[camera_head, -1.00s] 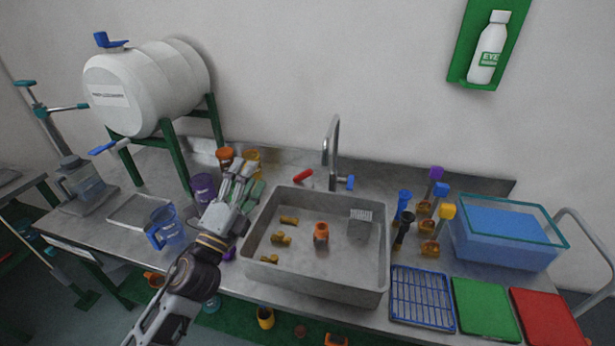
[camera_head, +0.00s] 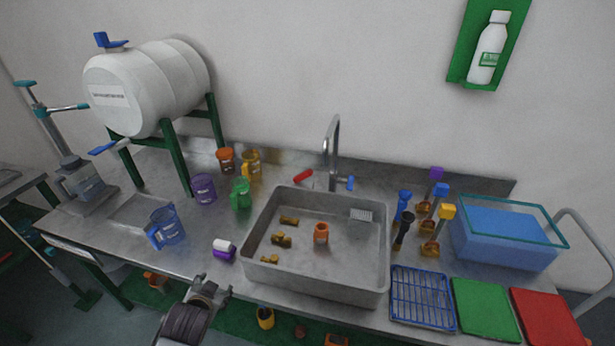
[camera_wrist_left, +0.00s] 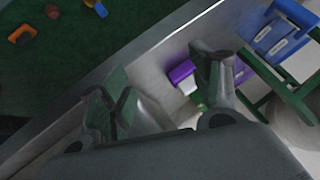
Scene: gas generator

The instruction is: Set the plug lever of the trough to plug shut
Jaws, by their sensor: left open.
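The grey trough (camera_head: 386,262) is set in the steel bench. A red handle (camera_head: 303,176) lies just behind its back left rim. I cannot tell for certain whether this is the plug lever. A pale slotted grate (camera_head: 361,215) shows inside, at the back right. My left gripper (camera_head: 215,284) is open and empty in front of the bench's front edge, left of and below the trough, well apart from the red handle. The left wrist view shows its spread fingers (camera_wrist_left: 165,95). My right gripper is in neither view.
A tap (camera_head: 333,150) with a blue handle stands behind the trough. An orange cup (camera_head: 321,233) and several brass fittings (camera_head: 282,240) lie inside. A green jug (camera_head: 241,195) and a purple-and-white item (camera_head: 224,250) stand to its left. Scoops and a blue rack (camera_head: 421,298) are right.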

